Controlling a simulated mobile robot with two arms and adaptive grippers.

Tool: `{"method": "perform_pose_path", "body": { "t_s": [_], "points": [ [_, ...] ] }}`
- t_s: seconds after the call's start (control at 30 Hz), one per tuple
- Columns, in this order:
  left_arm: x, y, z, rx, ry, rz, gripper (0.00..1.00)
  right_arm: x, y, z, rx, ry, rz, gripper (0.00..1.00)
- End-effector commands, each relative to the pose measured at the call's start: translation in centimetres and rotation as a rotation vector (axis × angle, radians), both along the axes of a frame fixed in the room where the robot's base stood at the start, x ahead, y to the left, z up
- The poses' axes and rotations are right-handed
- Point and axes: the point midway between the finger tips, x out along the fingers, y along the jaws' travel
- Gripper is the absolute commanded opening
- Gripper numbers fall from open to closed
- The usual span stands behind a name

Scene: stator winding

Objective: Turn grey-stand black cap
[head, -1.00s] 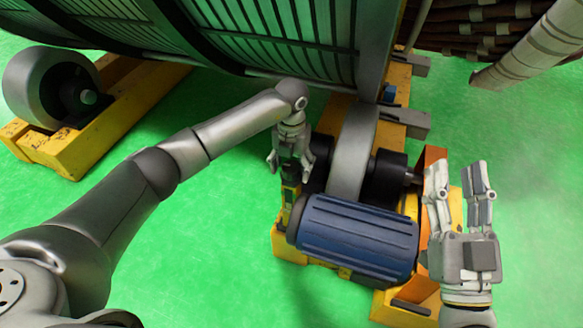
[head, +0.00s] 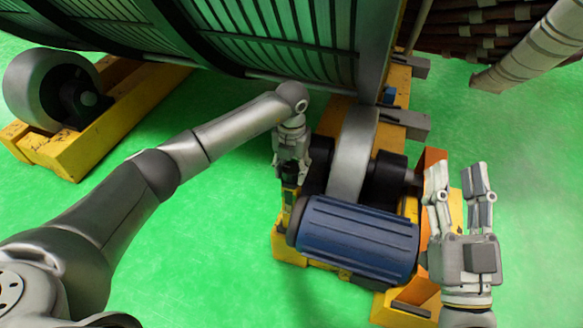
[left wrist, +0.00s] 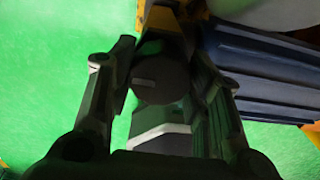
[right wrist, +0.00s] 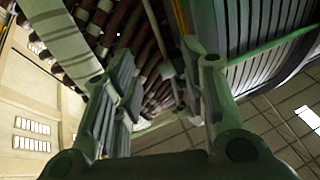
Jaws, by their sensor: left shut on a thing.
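The black cap (left wrist: 158,80) is a dark round knob with a pale slot mark, seen in the left wrist view between the fingers of my left gripper (left wrist: 162,70). In the head view my left gripper (head: 290,180) points down at the narrow dark stand (head: 289,203) beside the blue motor, and is shut on the cap. The gripper largely hides the cap there. The stand's grey colour is hard to make out. My right gripper (head: 459,168) is open and empty, fingers upward, right of the blue motor.
The ribbed blue motor (head: 357,236) is close to the right of my left gripper. A grey roller wheel (head: 352,155) on a yellow frame (head: 291,248) stands behind it. The large stator drum (head: 270,35) hangs above. Green floor (head: 200,220) is clear to the left.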

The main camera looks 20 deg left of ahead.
Motion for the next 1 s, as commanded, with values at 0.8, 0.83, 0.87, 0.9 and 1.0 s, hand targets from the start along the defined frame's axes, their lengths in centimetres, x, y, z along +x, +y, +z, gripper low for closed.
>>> {"method": "perform_pose_path", "body": {
  "t_s": [0.8,0.83,0.87,0.9,1.0],
  "points": [
    [0.1,0.1,0.1,0.001,-0.002,-0.658,0.21,0.7,-0.3,-2.4,-0.034,0.128,-0.012,0.4],
    [0.1,0.0,0.1,0.001,-0.001,-0.687,0.21,0.7,-0.3,-2.3,-0.033,0.125,-0.012,0.4],
    [0.1,0.1,0.1,0.001,-0.001,-0.716,0.21,0.7,-0.3,-2.2,-0.032,0.12,-0.011,0.4],
    [0.1,0.1,0.1,0.001,-0.001,-0.754,0.21,0.6,-0.3,-2.1,-0.029,0.113,-0.01,0.4],
    [0.1,0.1,0.1,0.001,-0.001,-0.849,0.21,0.5,-0.2,-1.9,-0.026,0.099,-0.008,0.4]
  ]
}}
